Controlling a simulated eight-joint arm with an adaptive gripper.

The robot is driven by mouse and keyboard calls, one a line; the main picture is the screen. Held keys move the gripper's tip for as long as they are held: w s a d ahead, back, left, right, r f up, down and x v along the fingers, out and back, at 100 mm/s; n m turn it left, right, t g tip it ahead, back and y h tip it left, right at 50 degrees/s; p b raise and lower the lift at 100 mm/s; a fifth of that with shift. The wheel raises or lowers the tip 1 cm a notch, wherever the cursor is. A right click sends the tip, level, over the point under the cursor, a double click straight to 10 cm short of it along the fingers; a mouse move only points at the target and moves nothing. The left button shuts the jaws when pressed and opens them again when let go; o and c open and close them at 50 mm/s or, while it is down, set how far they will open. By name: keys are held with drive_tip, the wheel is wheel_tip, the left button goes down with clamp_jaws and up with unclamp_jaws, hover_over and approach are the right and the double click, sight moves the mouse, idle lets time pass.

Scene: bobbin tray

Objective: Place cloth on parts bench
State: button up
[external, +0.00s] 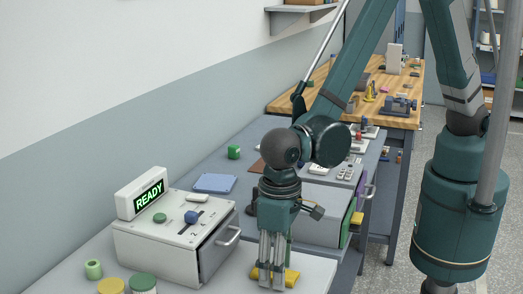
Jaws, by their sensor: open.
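My gripper (271,283) points down over the near grey bench top, its fingertips low at a yellow item (292,277). The yellow item shows on both sides of the fingers; it may be the cloth, but its folds are too small to tell. The gripper is open, and whether the fingers touch the item is hidden. A flat blue piece (214,183) lies on the grey bench behind the control box; it could also be a cloth. A wooden-topped bench (345,98) with small parts stands farther back; I cannot tell which bench is the parts bench.
A white control box (172,238) with a READY display (148,194) and a handled front stands left of my gripper. A grey drawer unit (318,215) is behind it. Green (93,270) and yellow (111,286) round items sit at front left.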

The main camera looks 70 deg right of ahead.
drive_tip(key=shift+r, duration=0.1)
wheel_tip(320, 180, up, 12)
drive_tip(key=shift+p, duration=0.4)
idle(0.5)
idle(0.6)
drive_tip(key=shift+w+r, duration=0.1)
drive_tip(key=w+d+r+t+y, duration=0.1)
drive_tip(key=w+d+r, duration=0.3)
drive_tip(key=d, duration=0.6)
drive_tip(key=w+d+r+t, duration=0.1)
drive_tip(key=d+r, duration=0.5)
drive_tip(key=d, duration=0.4)
drive_tip(key=w+d+r+t+y, duration=0.1)
drive_tip(key=w+d+r, duration=0.3)
drive_tip(key=d, duration=0.6)
drive_tip(key=s+d+r+t, duration=0.1)
drive_tip(key=s+d, duration=0.2)
drive_tip(key=d, duration=0.6)
drive_tip(key=s+d+r+t+h, duration=0.1)
drive_tip(key=s+d, duration=0.2)
drive_tip(key=d, duration=0.6)
drive_tip(key=s+d+r+t+h, duration=0.1)
drive_tip(key=s+d, duration=0.3)
drive_tip(key=d, duration=0.5)
drive_tip(key=shift+r+t, duration=0.5)
drive_tip(key=shift+t, duration=0.1)
